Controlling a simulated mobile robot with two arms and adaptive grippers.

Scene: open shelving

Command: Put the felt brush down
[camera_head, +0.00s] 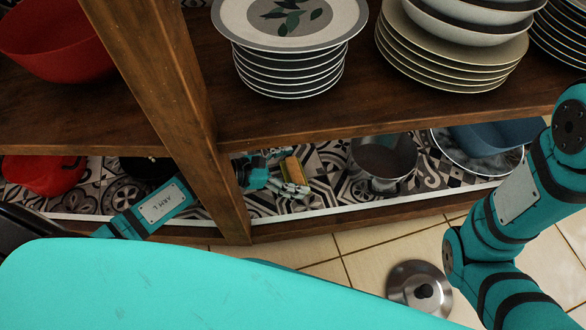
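The felt brush (293,171), a small block with a yellow-tan face, is at the lower shelf level, just right of the wooden upright. My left arm reaches behind that upright. My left gripper (281,174) is at the brush, with its fingers around it, and looks shut on it. The contact is small in view, and I cannot tell whether the brush touches the patterned shelf surface (325,165). My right arm shows at the right edge, but its gripper is out of view.
A metal pot (384,160) stands right of the brush, with a blue container (490,136) farther right. A red pot (43,174) is at lower left. Plates (290,70) and a red bowl (52,40) fill the upper shelf. A lid (420,288) lies on the floor.

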